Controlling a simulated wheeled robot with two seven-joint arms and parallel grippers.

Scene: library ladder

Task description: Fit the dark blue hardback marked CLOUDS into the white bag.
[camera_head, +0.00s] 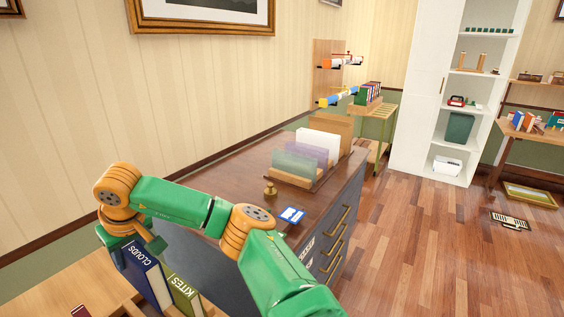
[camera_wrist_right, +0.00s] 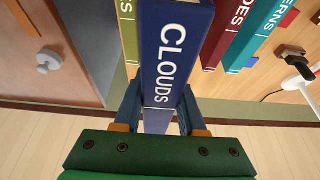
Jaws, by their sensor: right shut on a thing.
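The dark blue hardback marked CLOUDS (camera_head: 146,272) stands upright at the lower left of the head view, close beside an olive book marked KITES (camera_head: 183,294). My right gripper (camera_head: 137,250) is shut on the CLOUDS book from above. In the right wrist view the CLOUDS spine (camera_wrist_right: 172,60) runs between the two blue fingers (camera_wrist_right: 158,115). The lower part of the book is hidden in the head view. I cannot make out a white bag in either view. My left gripper is not in view.
In the wrist view, red (camera_wrist_right: 224,30) and teal (camera_wrist_right: 258,38) books stand right of CLOUDS. A dark wooden cabinet (camera_head: 240,172) bears a file rack, a brass bell (camera_head: 270,189) and a blue-white card (camera_head: 292,215). A white shelf unit (camera_head: 408,130) stands beyond; the floor right of the cabinet is mostly clear.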

